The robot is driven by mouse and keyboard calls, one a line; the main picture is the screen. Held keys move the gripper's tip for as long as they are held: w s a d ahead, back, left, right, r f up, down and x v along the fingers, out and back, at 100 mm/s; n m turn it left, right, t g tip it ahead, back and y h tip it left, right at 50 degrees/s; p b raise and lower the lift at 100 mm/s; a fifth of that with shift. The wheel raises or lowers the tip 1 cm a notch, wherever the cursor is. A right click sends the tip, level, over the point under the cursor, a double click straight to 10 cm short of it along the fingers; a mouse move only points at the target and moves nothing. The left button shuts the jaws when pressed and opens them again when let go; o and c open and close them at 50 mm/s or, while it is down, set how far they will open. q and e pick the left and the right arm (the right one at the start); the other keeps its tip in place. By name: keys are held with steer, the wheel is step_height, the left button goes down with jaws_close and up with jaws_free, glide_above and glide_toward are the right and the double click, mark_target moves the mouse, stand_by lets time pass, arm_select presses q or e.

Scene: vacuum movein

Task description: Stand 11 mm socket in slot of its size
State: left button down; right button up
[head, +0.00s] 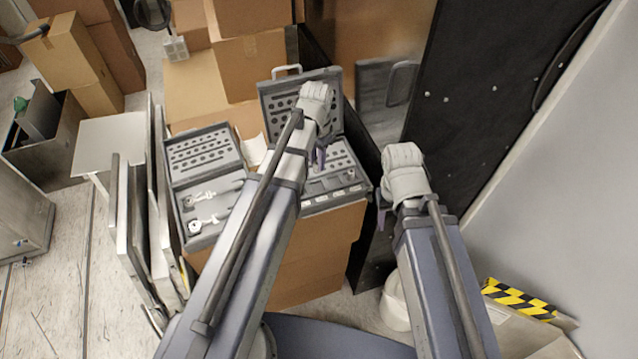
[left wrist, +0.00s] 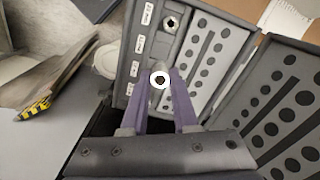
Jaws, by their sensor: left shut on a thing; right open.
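My left gripper (head: 320,158) is over the open grey socket case (head: 345,160). In the left wrist view my left gripper (left wrist: 168,82) is shut on a small silver socket (left wrist: 158,79), its round open end facing the camera. The socket is above the case's compartment strip, beside a row of white size labels (left wrist: 140,45) too small to read. Another socket (left wrist: 171,23) sits in the strip near the far end. Whether the held socket touches the case cannot be told. My right gripper (head: 382,205) is empty, right of the case. The held socket is hidden in the head view.
The case's perforated lid (head: 275,103) stands open behind. A second open case (head: 205,150) with silver tools lies to the left. The cases rest on a cardboard box (head: 310,260). Leaning panels (head: 137,220) stand left; a dark panel (head: 470,90) stands right.

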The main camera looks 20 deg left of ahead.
arm_select(q)
steer(key=shift+f+b, duration=3.8)
steer(key=shift+f, duration=0.5)
steer(key=shift+f, duration=0.15)
steer(key=c, duration=0.7)
jaws_free()
